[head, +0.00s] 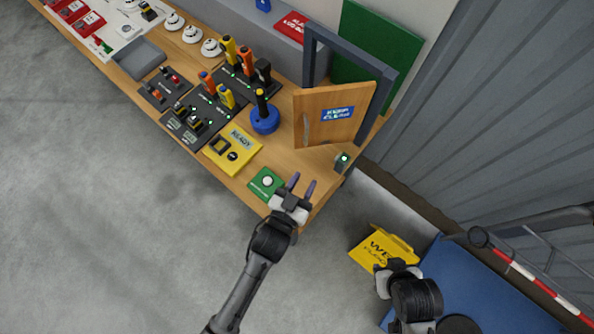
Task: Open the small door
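The small wooden door (314,104) has a blue "keep clear" sign (338,114) and stands in a dark grey frame (384,88) near the right end of the wooden bench. The door panel is swung out from the frame towards me, with its free edge at the left. A grey handle (306,128) shows near that edge. My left gripper (301,184) is open and empty at the bench's front edge, below and apart from the door. My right gripper (392,268) is low at the right, by the yellow sign; its fingers are too unclear to judge.
A small post with a green light (342,161) stands near the door's lower right. A green pad with a white button (266,183), a yellow "ready" box (232,150) and a blue round base (265,122) lie left of the door.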

